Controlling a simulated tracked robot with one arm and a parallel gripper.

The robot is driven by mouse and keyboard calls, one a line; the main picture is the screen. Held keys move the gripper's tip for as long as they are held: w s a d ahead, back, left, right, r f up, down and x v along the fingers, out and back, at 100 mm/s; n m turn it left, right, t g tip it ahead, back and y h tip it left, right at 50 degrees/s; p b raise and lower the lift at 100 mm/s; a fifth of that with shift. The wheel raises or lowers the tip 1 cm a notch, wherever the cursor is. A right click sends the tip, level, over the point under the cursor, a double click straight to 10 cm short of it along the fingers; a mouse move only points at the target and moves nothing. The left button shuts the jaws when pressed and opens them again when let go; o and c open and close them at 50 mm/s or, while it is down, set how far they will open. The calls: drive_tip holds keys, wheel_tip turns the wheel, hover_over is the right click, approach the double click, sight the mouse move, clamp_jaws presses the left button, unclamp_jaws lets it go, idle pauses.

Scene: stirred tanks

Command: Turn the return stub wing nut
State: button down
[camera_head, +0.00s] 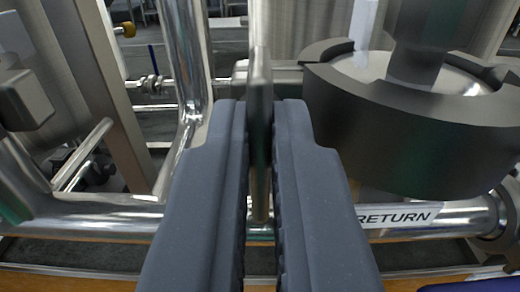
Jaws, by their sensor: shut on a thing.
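My gripper (260,112) reaches forward from the bottom of the head camera view, its two dark grey fingers side by side. They are shut on a thin, upright metal piece, the wing nut (260,75), seen edge-on between the fingertips. Its top stands above the fingers; much of its lower part is hidden between them. The rest of its fitting is hidden behind the fingers. A pipe with a white label reading RETURN (398,215) runs across below and to the right.
A large dark round collar (400,140) stands close to the right finger. A shiny vertical pipe (187,60) rises to the left, with a grey frame post (112,90) beyond. Metal tanks (300,30) stand behind. A blue object (470,286) shows at the lower right.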

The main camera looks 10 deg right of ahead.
drive_tip(key=c, duration=1.9)
unclamp_jaws()
drive_tip(key=shift+s, duration=0.1)
drive_tip(key=shift+s+a+f+p, duration=0.1)
drive_tip(key=shift+s+a+p, duration=0.35)
drive_tip(key=shift+s, duration=1.8)
drive_tip(key=shift+s+a+r+p, duration=0.1)
drive_tip(key=shift+s+a+p, duration=0.3)
drive_tip(key=shift+s, duration=1.8)
drive_tip(key=shift+s+a+f+p, duration=0.1)
drive_tip(key=shift+s+a+p, duration=0.35)
drive_tip(key=shift+s, duration=1.8)
drive_tip(key=shift+d, duration=0.2)
